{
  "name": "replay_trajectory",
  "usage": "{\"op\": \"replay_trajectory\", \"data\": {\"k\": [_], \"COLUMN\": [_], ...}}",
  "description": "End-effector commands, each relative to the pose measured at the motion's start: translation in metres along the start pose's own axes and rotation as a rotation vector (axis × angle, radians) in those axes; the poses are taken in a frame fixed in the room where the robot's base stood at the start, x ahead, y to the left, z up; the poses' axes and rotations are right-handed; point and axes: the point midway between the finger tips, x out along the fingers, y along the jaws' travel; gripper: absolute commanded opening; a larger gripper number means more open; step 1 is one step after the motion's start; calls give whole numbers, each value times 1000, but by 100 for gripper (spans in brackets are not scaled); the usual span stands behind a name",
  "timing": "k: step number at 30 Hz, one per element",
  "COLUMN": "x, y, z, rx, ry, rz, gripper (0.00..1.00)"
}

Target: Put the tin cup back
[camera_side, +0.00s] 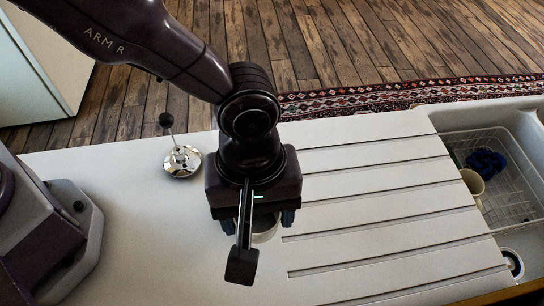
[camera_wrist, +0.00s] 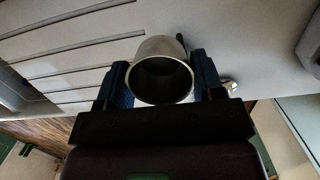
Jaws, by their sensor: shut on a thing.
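The tin cup, a pale metal cylinder, is mostly hidden behind my gripper in the side view, where part of it (camera_side: 265,236) shows low between the fingers. In the wrist view the cup (camera_wrist: 152,46) sits between the two blue-padded fingers, its round dark opening facing the camera. My gripper (camera_side: 258,218) points down over the white drainboard and is shut on the cup, with a finger on each side, as the wrist view (camera_wrist: 160,72) also shows. I cannot tell whether the cup's base touches the board.
The grooved white drainboard (camera_side: 375,190) is mostly clear. A chrome fitting with a black knob (camera_side: 182,160) stands left of my gripper. At the right, a sink holds a wire rack (camera_side: 515,205), a dark blue cloth (camera_side: 486,162) and a beige mug (camera_side: 473,184).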

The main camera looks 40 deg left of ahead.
Motion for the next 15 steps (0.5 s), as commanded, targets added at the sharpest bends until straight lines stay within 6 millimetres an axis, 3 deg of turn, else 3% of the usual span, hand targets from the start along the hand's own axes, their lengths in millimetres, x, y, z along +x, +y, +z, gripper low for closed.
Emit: {"op": "replay_trajectory", "data": {"k": [3, 8, 15], "x": [-22, -21, -29], "y": [1, 20, 50], "z": [2, -27, -93], "rx": [-1, -51, -148], "ry": [-1, 0, 0], "rz": [4, 7, 22], "gripper": [39, 39, 39]}}
